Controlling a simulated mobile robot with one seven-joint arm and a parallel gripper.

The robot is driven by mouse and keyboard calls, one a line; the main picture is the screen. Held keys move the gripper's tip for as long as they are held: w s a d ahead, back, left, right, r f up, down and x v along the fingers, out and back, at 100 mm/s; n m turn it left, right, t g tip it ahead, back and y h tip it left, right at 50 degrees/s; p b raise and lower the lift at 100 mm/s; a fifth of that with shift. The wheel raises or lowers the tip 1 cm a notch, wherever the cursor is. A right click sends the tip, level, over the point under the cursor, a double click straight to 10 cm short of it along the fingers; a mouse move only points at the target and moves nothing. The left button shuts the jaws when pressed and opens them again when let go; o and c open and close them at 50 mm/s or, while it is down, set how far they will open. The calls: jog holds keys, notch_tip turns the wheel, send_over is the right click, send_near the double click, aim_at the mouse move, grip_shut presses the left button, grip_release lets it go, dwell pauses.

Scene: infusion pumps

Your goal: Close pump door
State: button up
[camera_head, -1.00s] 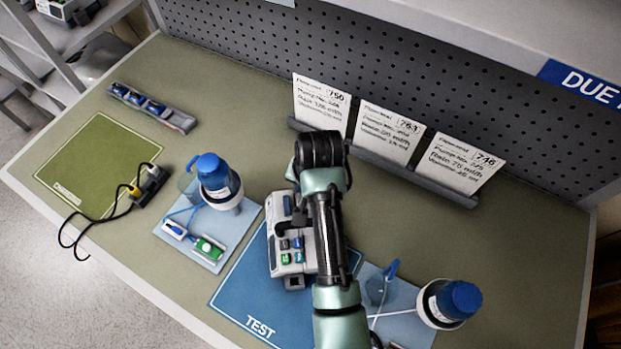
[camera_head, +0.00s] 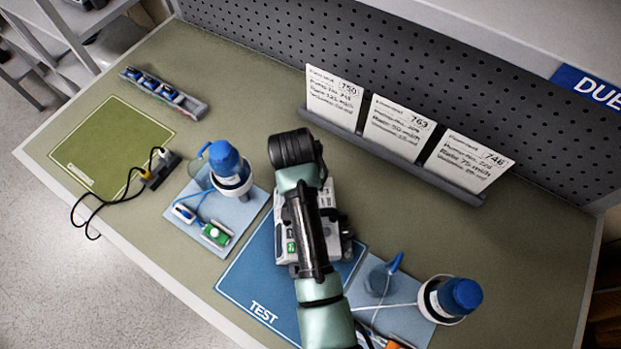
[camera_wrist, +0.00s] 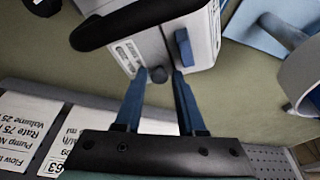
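The grey-white pump (camera_head: 327,200) stands on the blue TEST mat (camera_head: 240,276), largely covered by my arm. A green key shows on its left side. In the wrist view, the pump's pale housing (camera_wrist: 205,25) fills the upper middle, with a blue part (camera_wrist: 184,46) and a dark round knob on it. My gripper (camera_wrist: 160,72) has its two blue fingers apart, their tips at the pump on either side of the knob. I cannot tell whether they touch it. The gripper is hidden in the head view. How far the pump door stands open is unclear.
A blue-capped bottle (camera_head: 228,165) stands left of the pump and another (camera_head: 455,298) stands to the right, both with tubing. Rate cards (camera_head: 400,128) stand behind in a rack. A green mat (camera_head: 110,145) and a black cable (camera_head: 100,205) are at the left.

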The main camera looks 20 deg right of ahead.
jog(key=shift+o, duration=1.1)
jog(key=v, duration=1.3)
jog(key=shift+b, duration=0.35)
jog(key=shift+a+f, duration=0.1)
